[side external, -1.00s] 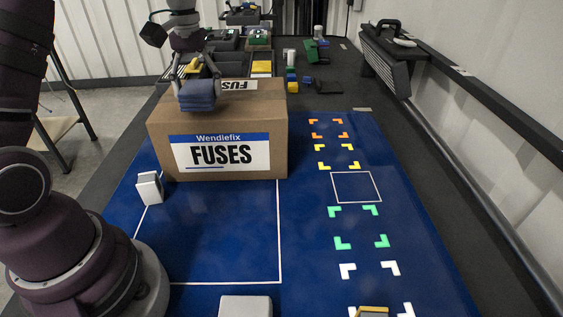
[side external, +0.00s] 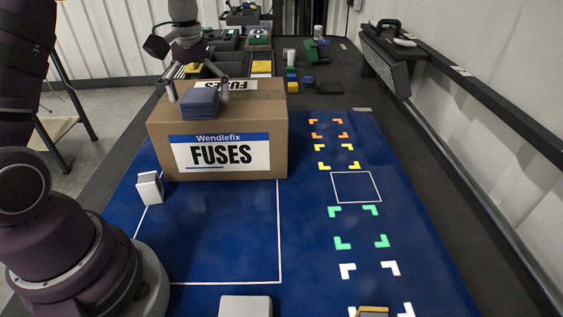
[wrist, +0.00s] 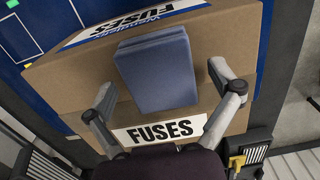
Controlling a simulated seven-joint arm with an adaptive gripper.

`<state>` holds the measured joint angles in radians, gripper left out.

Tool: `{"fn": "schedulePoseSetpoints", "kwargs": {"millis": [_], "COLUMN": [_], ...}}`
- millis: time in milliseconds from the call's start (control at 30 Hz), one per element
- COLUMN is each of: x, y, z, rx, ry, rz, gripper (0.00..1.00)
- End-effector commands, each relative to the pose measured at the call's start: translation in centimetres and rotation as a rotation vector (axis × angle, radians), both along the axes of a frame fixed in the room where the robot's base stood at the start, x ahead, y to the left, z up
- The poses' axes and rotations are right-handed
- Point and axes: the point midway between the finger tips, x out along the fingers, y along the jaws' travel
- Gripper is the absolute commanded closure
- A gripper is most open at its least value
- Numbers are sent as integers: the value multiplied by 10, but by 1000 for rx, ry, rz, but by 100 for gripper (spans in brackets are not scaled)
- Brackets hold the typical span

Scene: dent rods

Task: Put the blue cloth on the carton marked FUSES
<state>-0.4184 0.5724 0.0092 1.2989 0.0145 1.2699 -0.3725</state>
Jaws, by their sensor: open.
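The carton marked FUSES (side external: 270,130) stands on the blue mat, its label facing the side camera; it also shows in the wrist view (wrist: 240,45). The folded blue cloth (side external: 199,103) lies flat on the carton's top, towards the front left. It also shows in the wrist view (wrist: 158,72). My gripper (side external: 197,90) is open, with one finger on each side of the cloth and clear gaps between. In the wrist view my gripper (wrist: 160,95) has its fingertips apart beside the cloth, not touching it.
A small white box (side external: 150,188) stands on the mat left of the carton. Bins and coloured blocks (side external: 292,82) are behind the carton. The blue mat (side external: 230,235) in front of the carton is mostly clear.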

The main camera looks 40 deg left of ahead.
Motion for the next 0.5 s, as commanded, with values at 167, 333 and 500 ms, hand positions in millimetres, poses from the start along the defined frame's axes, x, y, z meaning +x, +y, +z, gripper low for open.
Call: {"fn": "schedulePoseSetpoints", "kwargs": {"millis": [167,333,500], "x": [1,1,0], "y": [1,1,0], "z": [26,60,76], "rx": [4,3,1], "ry": [-6,-6,-3], "rz": [0,1,0], "gripper": [10,10,10]}}
